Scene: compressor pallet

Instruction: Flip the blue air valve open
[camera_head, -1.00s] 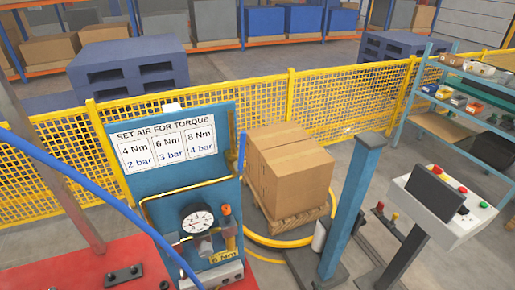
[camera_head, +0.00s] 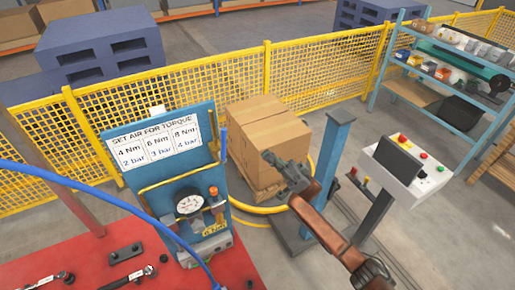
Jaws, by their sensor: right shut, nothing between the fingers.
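The blue panel (camera_head: 163,128) stands at the back of the red bench, with a torque and pressure chart on it. A narrow upright blue bar (camera_head: 222,140) shows at its right edge; it may be the air valve's handle, but the valve body is not clear. A round gauge (camera_head: 190,204) and an orange-topped fitting (camera_head: 213,192) sit low on the panel by yellow piping. My right gripper (camera_head: 268,156) is shut and empty, right of the panel and blue bar and apart from them in the picture, in front of the cartons. My left gripper is not in view.
A blue hose (camera_head: 100,190) crosses in front of the panel's left side. Wrenches (camera_head: 128,278) lie on the red bench (camera_head: 80,258). Cartons (camera_head: 270,140) stand on a pallet behind my right gripper. A blue post (camera_head: 333,165) and control box (camera_head: 413,172) stand to the right.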

